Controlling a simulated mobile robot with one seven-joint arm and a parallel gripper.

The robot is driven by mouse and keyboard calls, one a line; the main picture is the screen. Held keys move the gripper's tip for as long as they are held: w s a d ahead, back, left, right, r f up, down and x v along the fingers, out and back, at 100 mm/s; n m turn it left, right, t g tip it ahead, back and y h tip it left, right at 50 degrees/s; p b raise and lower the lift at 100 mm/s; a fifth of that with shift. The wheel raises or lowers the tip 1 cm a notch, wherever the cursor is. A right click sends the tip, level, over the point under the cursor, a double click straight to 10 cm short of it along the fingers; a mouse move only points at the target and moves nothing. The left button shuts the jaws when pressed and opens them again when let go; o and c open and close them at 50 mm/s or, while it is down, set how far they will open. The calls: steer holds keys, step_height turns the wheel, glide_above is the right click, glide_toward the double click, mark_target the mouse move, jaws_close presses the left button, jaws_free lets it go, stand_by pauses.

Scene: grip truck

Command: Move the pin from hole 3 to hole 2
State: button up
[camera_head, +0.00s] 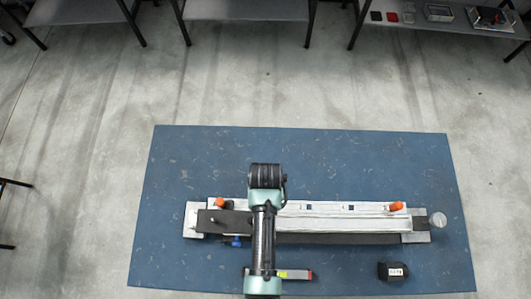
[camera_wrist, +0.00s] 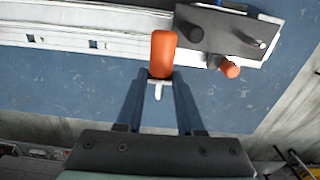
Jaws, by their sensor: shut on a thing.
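An orange pin (camera_wrist: 163,52) with a silvery metal end is between the fingertips of my gripper (camera_wrist: 160,78) in the wrist view. My gripper is shut on it, beside the edge of the pale metal rail (camera_wrist: 60,30). In the head view my arm hides the gripper and this pin. Small square openings show along the rail (camera_head: 365,222), at its right half in the head view. I cannot tell hole numbers, or whether the held pin touches the rail. A second orange pin (camera_head: 396,206) is at the rail's right end; another orange end (camera_head: 219,201) is at the left.
On the blue table (camera_head: 200,150) lie a black block (camera_head: 393,271) and a red-and-grey tool (camera_head: 297,274). The table's far side is clear. Grey shelves (camera_head: 245,9) stand beyond.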

steer(key=shift+r+p, duration=0.95)
steer(key=shift+r, duration=0.85)
steer(key=shift+w+f+b, duration=0.2)
steer(key=shift+f+b, duration=0.1)
steer(key=shift+b, duration=0.2)
steer(key=w+f+b, duration=0.3)
steer(key=w+b, duration=0.2)
steer(key=b, duration=1.1)
steer(key=shift+w+d+f, duration=0.25)
steer(key=shift+w, duration=0.05)
steer(key=shift+s+b, duration=0.1)
steer(key=shift+b, duration=0.2)
